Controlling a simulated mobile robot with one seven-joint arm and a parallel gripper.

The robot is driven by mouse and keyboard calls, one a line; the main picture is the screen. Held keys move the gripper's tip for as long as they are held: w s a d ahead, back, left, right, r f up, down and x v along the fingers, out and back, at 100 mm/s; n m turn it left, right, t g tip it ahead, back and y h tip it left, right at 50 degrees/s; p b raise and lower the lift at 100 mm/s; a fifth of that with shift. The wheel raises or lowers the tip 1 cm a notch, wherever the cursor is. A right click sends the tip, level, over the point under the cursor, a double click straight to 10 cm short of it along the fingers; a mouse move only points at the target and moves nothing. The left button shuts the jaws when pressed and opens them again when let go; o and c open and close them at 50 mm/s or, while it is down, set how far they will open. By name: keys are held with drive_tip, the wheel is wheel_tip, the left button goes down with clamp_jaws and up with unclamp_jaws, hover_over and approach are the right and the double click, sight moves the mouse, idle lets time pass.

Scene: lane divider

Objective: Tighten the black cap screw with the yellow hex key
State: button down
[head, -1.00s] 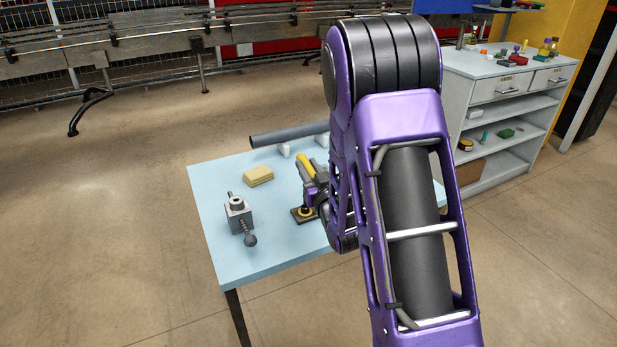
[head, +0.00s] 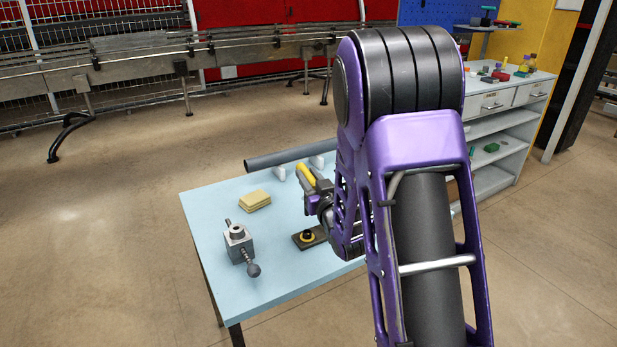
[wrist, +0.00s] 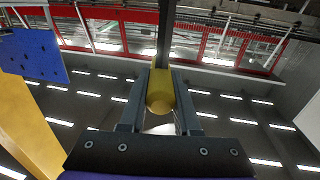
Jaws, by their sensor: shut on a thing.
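My gripper (head: 314,194) is shut on the yellow hex key (head: 305,174), and its yellow grip also shows between the fingers in the wrist view (wrist: 160,93). A dark bar extends beyond the grip there. My gripper and the key are above the plate, with a visible gap in the head view. My arm hides the plate's right side. The key's working tip cannot be made out.
The light blue table (head: 275,275) also holds a grey vise (head: 238,243) with a ball-ended handle at front left and yellow pads (head: 255,200). A dark pipe (head: 280,158) lies on white supports at the back. A grey cabinet (head: 500,125) stands behind right.

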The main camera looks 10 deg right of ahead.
drive_tip(key=shift+f+b, duration=0.1)
drive_tip(key=shift+b, duration=0.25)
drive_tip(key=shift+f+b, duration=0.2)
drive_tip(key=shift+b, duration=0.1)
drive_tip(key=shift+f+b, duration=0.8)
drive_tip(key=shift+f, duration=2.35)
drive_tip(key=c, duration=1.3)
unclamp_jaws()
clamp_jaws()
